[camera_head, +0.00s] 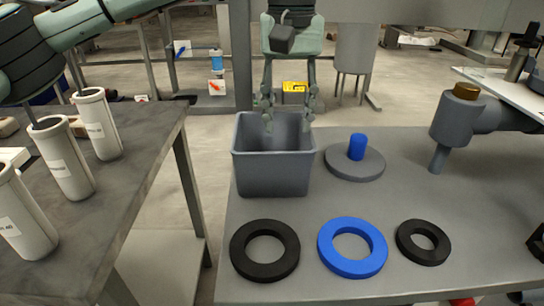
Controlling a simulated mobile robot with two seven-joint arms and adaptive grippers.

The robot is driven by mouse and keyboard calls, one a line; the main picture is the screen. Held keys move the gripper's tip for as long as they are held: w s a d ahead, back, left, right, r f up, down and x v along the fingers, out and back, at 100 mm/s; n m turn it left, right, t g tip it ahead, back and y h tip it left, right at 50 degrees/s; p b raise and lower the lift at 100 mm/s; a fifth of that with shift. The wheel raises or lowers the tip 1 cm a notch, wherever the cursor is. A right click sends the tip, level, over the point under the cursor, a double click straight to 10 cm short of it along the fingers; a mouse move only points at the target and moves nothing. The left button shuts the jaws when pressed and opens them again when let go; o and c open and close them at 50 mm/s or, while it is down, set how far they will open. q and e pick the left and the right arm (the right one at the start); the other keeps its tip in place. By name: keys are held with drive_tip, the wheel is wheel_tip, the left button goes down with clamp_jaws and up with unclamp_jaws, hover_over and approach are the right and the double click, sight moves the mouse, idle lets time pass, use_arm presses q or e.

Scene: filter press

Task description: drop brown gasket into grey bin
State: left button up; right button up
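The grey bin (272,174) is an open box near the back left of the grey table. My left gripper (288,122) points down over the bin, its two fingers spread apart and their tips at about the bin's opening. Nothing shows between the fingers. No brown gasket can be made out; part of the bin's inside is hidden by its front wall. Two black rings (265,276) (440,253) and a blue ring (380,261) lie flat in front of the bin. My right gripper is not in view.
A round grey base with a blue peg (357,147) stands right of the bin. A grey pipe fitting with a brown top (461,114) is at the right. White cylinders (66,163) stand on the left table (120,205). A gap separates the tables.

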use_arm(q)
wheel_tip(320, 180, up, 12)
idle(0.6)
